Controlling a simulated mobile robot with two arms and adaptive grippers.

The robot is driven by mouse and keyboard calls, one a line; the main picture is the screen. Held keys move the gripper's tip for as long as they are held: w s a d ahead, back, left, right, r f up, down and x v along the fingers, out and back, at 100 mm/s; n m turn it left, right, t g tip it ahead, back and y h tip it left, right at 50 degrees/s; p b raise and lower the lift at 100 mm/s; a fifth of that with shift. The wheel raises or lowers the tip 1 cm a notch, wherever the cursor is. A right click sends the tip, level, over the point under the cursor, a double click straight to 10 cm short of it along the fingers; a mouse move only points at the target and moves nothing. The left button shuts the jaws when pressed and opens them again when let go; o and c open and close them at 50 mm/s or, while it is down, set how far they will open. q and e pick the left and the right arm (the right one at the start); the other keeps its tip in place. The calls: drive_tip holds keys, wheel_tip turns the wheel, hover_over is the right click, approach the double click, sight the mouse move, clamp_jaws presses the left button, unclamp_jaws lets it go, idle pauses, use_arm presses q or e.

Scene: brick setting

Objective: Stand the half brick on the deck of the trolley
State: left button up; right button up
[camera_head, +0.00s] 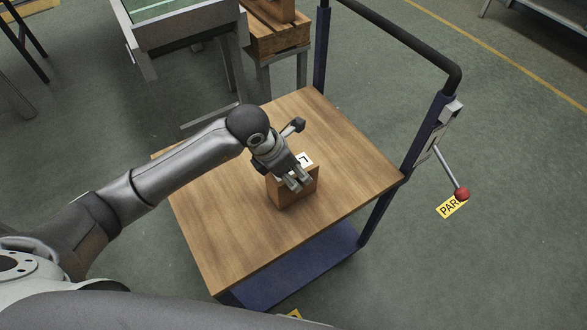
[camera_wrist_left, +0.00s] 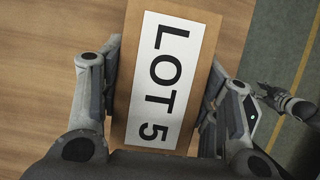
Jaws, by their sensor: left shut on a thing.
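The half brick (camera_head: 284,194) is a brown block with a white label on its top face. It is upright over the wooden deck of the trolley (camera_head: 230,240), near the middle, and its bottom appears to meet the deck. My left gripper (camera_head: 297,179) is shut on the half brick from above, with a finger on either side. In the left wrist view the half brick (camera_wrist_left: 207,45) sits between the fingers, and its label reads "LOT 5". The fingers hide part of the brick in the head view.
The trolley's dark push handle (camera_head: 405,40) rises along the deck's far right side. A lever with a red knob (camera_head: 461,194) sticks out beyond it. A stand with a wooden crate (camera_head: 280,38) is behind the deck. The deck around the brick is clear.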

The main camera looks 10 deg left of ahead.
use_arm(q)
drive_tip(key=o, duration=1.5)
drive_tip(key=shift+f, duration=0.1)
drive_tip(key=v, duration=1.2)
drive_tip(key=shift+r, duration=0.2)
